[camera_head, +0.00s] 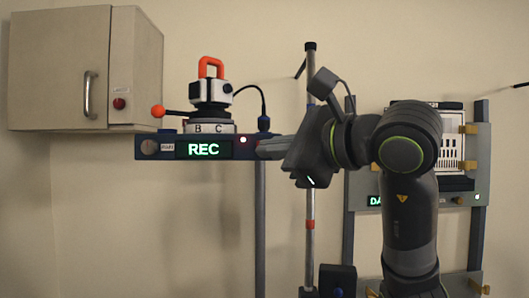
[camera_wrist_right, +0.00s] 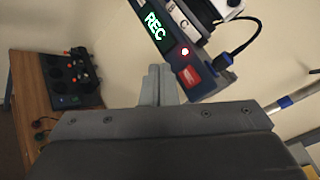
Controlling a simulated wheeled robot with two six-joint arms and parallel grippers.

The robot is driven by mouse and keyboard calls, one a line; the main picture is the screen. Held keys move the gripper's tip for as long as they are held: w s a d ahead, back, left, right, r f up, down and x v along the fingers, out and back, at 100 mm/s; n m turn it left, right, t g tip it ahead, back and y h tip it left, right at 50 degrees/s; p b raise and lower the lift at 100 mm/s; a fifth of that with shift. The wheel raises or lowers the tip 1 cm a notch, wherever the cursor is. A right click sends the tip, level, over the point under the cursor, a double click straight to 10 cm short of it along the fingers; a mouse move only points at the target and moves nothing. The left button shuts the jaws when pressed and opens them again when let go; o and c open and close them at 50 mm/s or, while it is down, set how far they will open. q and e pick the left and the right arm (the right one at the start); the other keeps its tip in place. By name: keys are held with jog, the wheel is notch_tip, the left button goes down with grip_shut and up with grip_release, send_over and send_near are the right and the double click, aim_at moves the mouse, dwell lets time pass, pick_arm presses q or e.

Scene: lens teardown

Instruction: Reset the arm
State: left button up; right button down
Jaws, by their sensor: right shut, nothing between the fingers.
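My right arm (camera_head: 405,200) rises from the lower right of the head view and bends left at the top. My right gripper (camera_head: 268,148) points left beside the right end of the shelf bar with the green "REC" display (camera_head: 204,149). I cannot tell whether it touches the bar. In the right wrist view the gripper (camera_wrist_right: 158,84) has its two fingers together with nothing between them. The bar (camera_wrist_right: 205,75) with its red light is just right of the fingers there. My left gripper is not in view.
A white and black device with an orange handle (camera_head: 211,68) stands on the bar, with a cable at its right. A beige cabinet (camera_head: 60,70) hangs at left. A rack (camera_head: 480,150) stands behind my arm. A black tray (camera_wrist_right: 70,78) lies on a wooden table (camera_wrist_right: 32,100).

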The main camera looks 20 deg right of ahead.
jog(key=shift+s+a, duration=0.25)
jog(key=shift+s, duration=0.65)
